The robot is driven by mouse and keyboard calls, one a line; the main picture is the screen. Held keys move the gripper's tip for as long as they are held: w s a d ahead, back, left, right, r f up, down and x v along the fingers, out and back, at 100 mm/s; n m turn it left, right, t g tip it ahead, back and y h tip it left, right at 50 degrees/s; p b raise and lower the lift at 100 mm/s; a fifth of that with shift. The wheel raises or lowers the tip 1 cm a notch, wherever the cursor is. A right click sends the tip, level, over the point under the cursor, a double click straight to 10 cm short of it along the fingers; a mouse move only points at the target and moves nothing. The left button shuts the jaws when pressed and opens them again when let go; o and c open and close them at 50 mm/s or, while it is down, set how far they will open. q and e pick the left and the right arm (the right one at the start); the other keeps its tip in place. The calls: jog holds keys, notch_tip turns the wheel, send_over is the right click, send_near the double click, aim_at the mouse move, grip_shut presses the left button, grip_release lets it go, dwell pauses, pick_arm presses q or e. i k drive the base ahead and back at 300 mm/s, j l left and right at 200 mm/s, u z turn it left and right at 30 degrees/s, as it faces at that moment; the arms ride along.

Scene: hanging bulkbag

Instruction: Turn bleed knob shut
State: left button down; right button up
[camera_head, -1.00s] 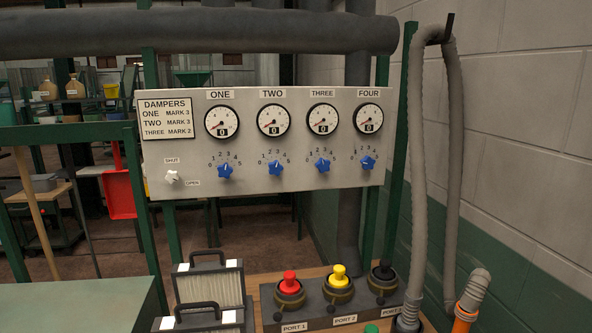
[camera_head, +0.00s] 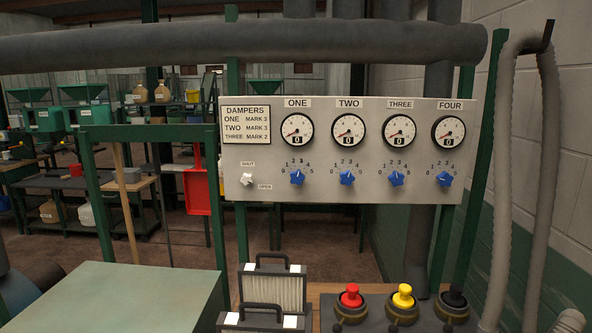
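The bleed knob appears to be the small white knob (camera_head: 245,179) at the lower left of the grey control panel (camera_head: 340,192). A SHUT label sits above it and an OPEN label to its lower right. Its pointer is too small to read with certainty. Blue damper knobs, such as the one under gauge ONE (camera_head: 297,177), sit in a row to its right. The gauges above them, such as gauge ONE (camera_head: 297,130), show 0. Neither of my grippers is in view.
A dampers card (camera_head: 246,121) is on the panel's upper left. Below stand black-framed filters (camera_head: 273,290) and ports with red (camera_head: 351,296), yellow (camera_head: 403,296) and black caps. A green-grey surface (camera_head: 120,290) lies at lower left. A grey hose (camera_head: 503,200) hangs at right.

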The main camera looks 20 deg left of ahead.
aim_at(247, 179)
jog(key=l+u, duration=0.15)
jog(key=u, duration=0.25)
jog(key=k+l+u, duration=0.1)
jog(key=u, duration=0.35)
